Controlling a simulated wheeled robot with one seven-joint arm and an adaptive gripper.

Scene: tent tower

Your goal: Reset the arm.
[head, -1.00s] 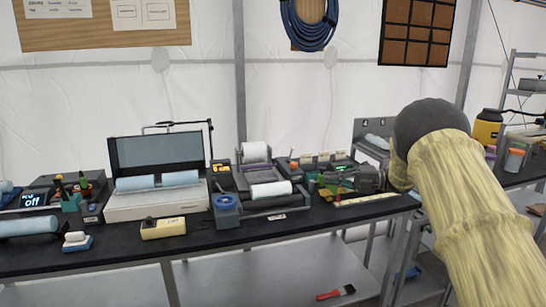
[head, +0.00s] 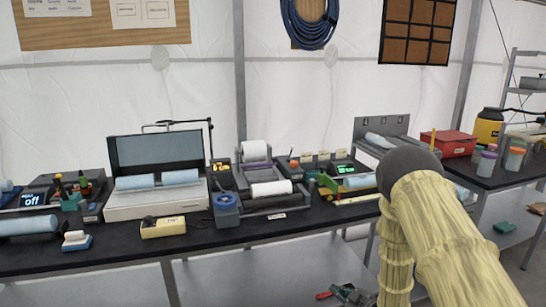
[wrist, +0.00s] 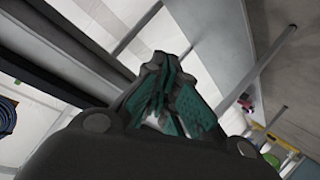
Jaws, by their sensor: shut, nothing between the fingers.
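My gripper (head: 352,294) shows at the bottom edge of the head view, in front of the bench and below its top. The arm bends down in a pale, ribbed sleeve and hides part of the bench's right side. In the wrist view, my gripper (wrist: 165,85) has its dark fingers with teal pads closed together, with nothing held between them.
A red handle (head: 323,295) lies on the lower shelf beside my gripper.

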